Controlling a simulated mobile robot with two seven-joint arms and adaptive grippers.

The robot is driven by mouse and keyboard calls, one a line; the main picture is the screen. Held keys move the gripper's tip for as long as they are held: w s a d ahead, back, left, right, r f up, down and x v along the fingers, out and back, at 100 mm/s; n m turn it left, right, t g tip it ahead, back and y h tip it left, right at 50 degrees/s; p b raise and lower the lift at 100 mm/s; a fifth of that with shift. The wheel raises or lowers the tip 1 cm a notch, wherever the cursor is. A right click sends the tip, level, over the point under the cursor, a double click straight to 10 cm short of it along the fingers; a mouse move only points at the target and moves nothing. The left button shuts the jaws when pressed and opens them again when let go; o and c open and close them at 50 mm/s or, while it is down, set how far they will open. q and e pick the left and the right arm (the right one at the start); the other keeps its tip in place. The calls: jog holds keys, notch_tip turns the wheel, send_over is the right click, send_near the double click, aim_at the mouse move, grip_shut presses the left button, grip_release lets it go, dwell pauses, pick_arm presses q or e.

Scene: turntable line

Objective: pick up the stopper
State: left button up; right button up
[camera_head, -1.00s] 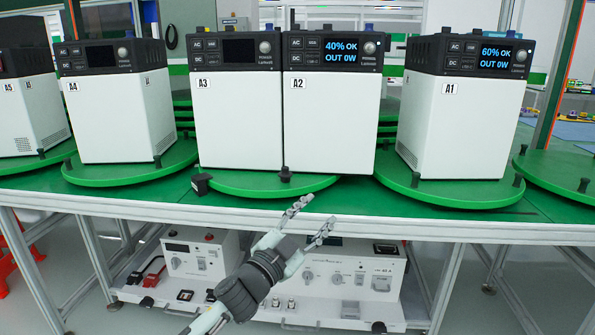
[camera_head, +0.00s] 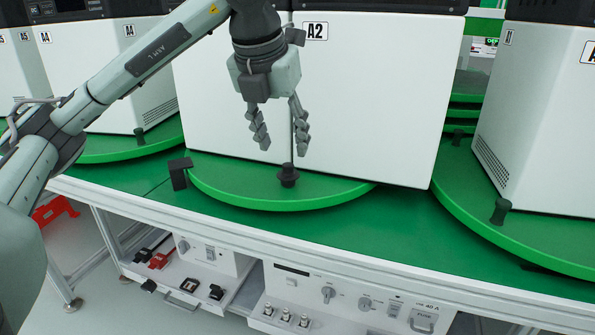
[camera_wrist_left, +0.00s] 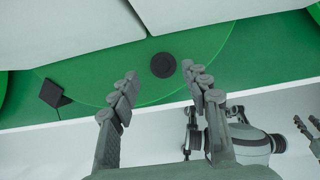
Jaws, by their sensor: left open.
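A black round-topped peg (camera_head: 288,176), which looks like the stopper, stands near the front edge of the green turntable below the box labelled A2. My left gripper (camera_head: 283,149) is open and empty, pointing down just above it, with the fingers apart and not visibly touching it. In the left wrist view the peg shows from above as a dark disc (camera_wrist_left: 163,65) at the gap between the fingertips of my left gripper (camera_wrist_left: 158,72). Grey robot parts, possibly my right gripper (camera_wrist_left: 307,128), show at the right of that view.
A black block (camera_head: 180,172) stands left of the peg by the turntable rim (camera_head: 270,205). The white A2 box (camera_head: 385,100) rises close behind the gripper. Another peg (camera_head: 500,211) stands on the right turntable (camera_head: 540,252). Below the green tabletop are white instrument units (camera_head: 345,300).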

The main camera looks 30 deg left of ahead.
aim_at(288, 164)
pick_arm(q)
jog(key=x, duration=0.6)
jog(key=shift+s+d+f, duration=0.1)
jog(key=shift+f, duration=0.3)
jog(key=c, duration=0.7)
jog(key=shift+r, duration=0.1)
jog(key=shift+r, duration=0.5)
jog(key=v, duration=0.3)
jog(key=shift+a+r, duration=0.3)
jog(key=shift+r, duration=0.15)
jog(key=s+a+r, duration=0.1)
jog(key=s+r, duration=0.1)
jog(key=s, duration=0.1)
jog(key=s+a+r, duration=0.1)
jog(key=s+r, duration=0.1)
jog(key=s, duration=0.1)
jog(key=s+a+r, duration=0.2)
jog(key=s, duration=0.1)
jog(key=shift+s+a+r, duration=0.1)
jog(key=shift+s+r, duration=0.05)
jog(key=shift+s, duration=0.15)
